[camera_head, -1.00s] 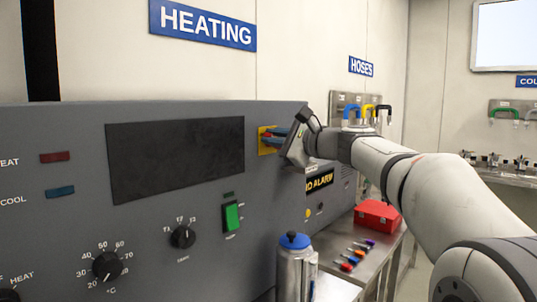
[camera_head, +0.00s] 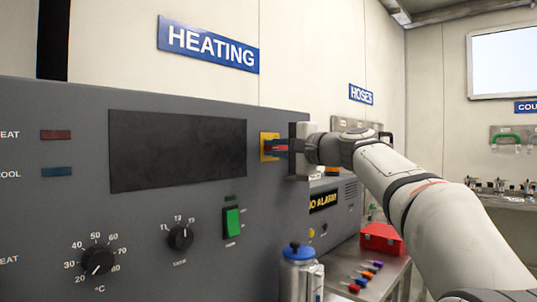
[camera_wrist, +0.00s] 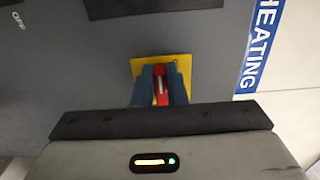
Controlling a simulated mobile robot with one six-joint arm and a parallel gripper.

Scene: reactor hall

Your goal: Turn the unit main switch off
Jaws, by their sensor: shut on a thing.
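The unit main switch is a red handle (camera_wrist: 160,86) with a white mark, on a yellow plate (camera_head: 264,156) at the right end of the grey panel. The plate also shows in the wrist view (camera_wrist: 143,68). My gripper (camera_wrist: 161,80) has its two blue fingers on either side of the red handle, closed on it. In the head view my gripper (camera_head: 279,147) reaches the switch from the right, its palm upright.
The grey panel (camera_head: 60,210) carries a dark display (camera_head: 178,150), a green switch (camera_head: 232,221) and knobs. A blue-lidded flask (camera_head: 297,268) stands in front of it. A red box (camera_head: 381,238) is on the steel bench. A "NO ALARM" unit (camera_head: 322,203) sits below my wrist.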

